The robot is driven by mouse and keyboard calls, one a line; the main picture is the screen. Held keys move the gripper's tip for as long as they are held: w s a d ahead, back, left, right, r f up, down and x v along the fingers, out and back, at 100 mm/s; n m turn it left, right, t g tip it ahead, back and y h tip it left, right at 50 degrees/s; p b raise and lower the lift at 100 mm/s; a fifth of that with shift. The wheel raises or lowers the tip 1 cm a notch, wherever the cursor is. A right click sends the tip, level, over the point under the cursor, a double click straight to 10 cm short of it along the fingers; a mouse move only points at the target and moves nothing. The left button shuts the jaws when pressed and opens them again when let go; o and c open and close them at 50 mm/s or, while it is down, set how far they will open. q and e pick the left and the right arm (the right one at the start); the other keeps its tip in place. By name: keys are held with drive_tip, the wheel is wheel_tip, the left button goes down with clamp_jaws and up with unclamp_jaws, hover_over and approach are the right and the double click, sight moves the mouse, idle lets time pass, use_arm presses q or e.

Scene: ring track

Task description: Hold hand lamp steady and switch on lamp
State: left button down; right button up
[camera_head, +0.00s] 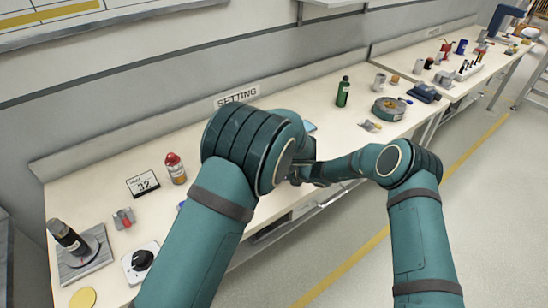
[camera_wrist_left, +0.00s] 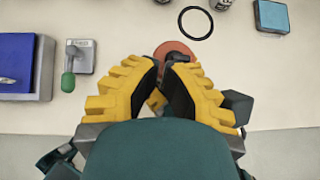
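I cannot pick out the hand lamp for certain. In the left wrist view, a round orange-red thing with a grey middle (camera_wrist_left: 174,48) shows just past the tips of my left gripper (camera_wrist_left: 165,66). Its yellow fingers lean toward each other with a gap between the tips. Something yellowish sits in the gap, too hidden to tell whether it is gripped. In the head view my left arm hides the left gripper. My right gripper (camera_head: 318,171) reaches in from the right to beside the left arm, dark and partly covered; its fingers are unclear.
On the bench, a red-topped can (camera_head: 175,168) and a numbered card (camera_head: 143,185) stand left of my arms. A green bottle (camera_head: 342,92) and a round green container (camera_head: 389,108) stand right. The left wrist view shows a green-handled lever (camera_wrist_left: 68,80), black ring (camera_wrist_left: 182,28) and teal box (camera_wrist_left: 272,16).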

use_arm(q)
drive_tip(key=g, duration=0.1)
drive_tip(key=g+h, duration=0.1)
drive_tip(key=w+r+g+h, duration=0.1)
drive_tip(key=shift+a+g, duration=0.25)
drive_tip(key=shift+g, duration=0.05)
drive_tip(key=shift+w+a+r, duration=0.1)
drive_tip(key=shift+w+a, duration=0.05)
drive_tip(key=shift+w, duration=0.05)
idle(0.6)
drive_tip(key=shift+r, duration=0.15)
idle(0.4)
drive_tip(key=shift+r, duration=0.75)
drive_tip(key=v, duration=0.9)
drive_tip(key=shift+w+r, duration=0.2)
drive_tip(key=shift+r, duration=0.3)
drive_tip(key=shift+a, duration=0.1)
use_arm(e)
drive_tip(key=o, duration=1.4)
drive_tip(key=shift+c, duration=0.2)
